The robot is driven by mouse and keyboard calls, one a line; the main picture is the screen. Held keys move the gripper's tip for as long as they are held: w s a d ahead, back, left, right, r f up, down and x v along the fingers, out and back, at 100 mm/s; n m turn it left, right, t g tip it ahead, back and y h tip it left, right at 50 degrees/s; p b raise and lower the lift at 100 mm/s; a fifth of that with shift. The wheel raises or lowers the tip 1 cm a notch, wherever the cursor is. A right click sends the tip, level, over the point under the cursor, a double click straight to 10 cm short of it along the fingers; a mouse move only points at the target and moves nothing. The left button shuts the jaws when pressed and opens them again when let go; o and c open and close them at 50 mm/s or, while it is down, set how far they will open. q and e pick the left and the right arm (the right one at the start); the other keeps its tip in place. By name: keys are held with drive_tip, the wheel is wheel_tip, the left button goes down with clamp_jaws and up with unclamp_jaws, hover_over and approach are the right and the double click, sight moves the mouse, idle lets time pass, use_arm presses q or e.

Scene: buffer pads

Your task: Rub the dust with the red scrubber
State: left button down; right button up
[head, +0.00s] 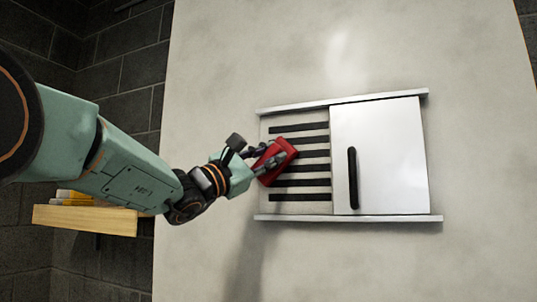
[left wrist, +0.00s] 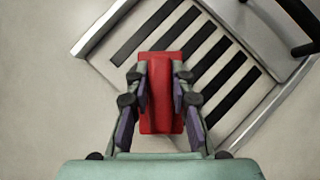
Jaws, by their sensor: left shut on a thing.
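The red scrubber (head: 275,160) is held in my left gripper (head: 262,158), in front of the left part of a slotted vent panel (head: 265,190). In the left wrist view the scrubber (left wrist: 161,95) sits upright between both fingers of the left gripper (left wrist: 160,85), and its far end overlaps the dark slots (left wrist: 205,60). I cannot tell whether the scrubber touches the panel. No distinct dust shows on the slots; faint grey smudges mark the pale wall (head: 340,50). My right gripper is not in view.
A white sliding door (head: 395,150) with a black upright handle (head: 352,178) covers the right of the vent, between an upper rail (head: 345,102) and a lower rail (head: 350,218). A wooden shelf (head: 85,220) with yellow items is on the left, below my arm.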

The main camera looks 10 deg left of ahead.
use_arm(q)
drive_tip(key=shift+w, duration=0.2)
drive_tip(key=shift+s+d+f+b, duration=0.1)
drive_tip(key=shift+s+d+b, duration=0.1)
drive_tip(key=shift+d+b, duration=0.3)
drive_tip(key=shift+s+d+f+b, duration=0.1)
drive_tip(key=shift+s+d+b, duration=0.1)
drive_tip(key=shift+d+b, duration=0.3)
drive_tip(key=shift+w+d+r+b, duration=0.1)
drive_tip(key=shift+w+r+b, duration=0.1)
drive_tip(key=shift+b, duration=1.05)
drive_tip(key=shift+w+a, duration=0.2)
drive_tip(key=shift+a, duration=0.9)
